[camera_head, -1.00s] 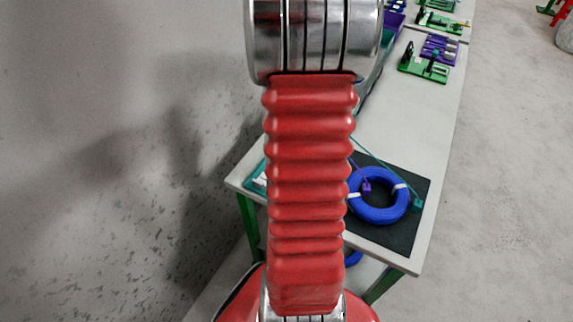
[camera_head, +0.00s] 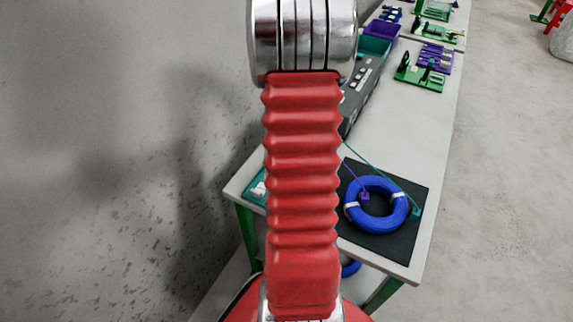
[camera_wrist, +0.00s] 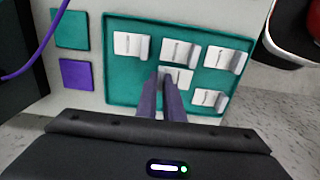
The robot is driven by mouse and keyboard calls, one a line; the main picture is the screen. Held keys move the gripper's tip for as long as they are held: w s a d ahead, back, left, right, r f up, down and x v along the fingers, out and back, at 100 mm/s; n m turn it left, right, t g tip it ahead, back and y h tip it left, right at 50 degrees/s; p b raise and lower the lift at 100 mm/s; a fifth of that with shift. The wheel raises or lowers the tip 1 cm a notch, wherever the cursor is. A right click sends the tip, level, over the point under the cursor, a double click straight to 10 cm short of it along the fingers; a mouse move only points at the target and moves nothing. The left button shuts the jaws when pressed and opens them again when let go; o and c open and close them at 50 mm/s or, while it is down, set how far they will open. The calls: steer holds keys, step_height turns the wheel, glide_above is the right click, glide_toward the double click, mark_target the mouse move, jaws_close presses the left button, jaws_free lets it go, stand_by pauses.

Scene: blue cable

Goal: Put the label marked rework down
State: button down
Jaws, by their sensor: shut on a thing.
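My gripper (camera_wrist: 164,75) shows in the wrist view with its two dark fingers close together. It is shut on a small white folded label (camera_wrist: 180,77) at the middle of a teal tray (camera_wrist: 120,80). The label is at or just above the tray's surface; I cannot tell which. No writing is legible on it. Several like white labels lie around it in the tray. In the head view the teal tray (camera_head: 256,188) is partly hidden behind my red arm, and my gripper is hidden.
A blue cable coil (camera_head: 354,211) lies on a black mat (camera_head: 405,240) at the table's near end, with teal and purple tags on cords. In the wrist view a teal square (camera_wrist: 71,28) and a purple square (camera_wrist: 76,74) lie left of the tray. Green fixtures (camera_head: 420,78) stand farther back.

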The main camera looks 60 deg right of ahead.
steer(key=shift+f, duration=0.8)
steer(key=shift+f, duration=0.1)
steer(key=c, duration=1.9)
jaws_free()
step_height(320, 180, up, 12)
steer(key=shift+a, duration=0.1)
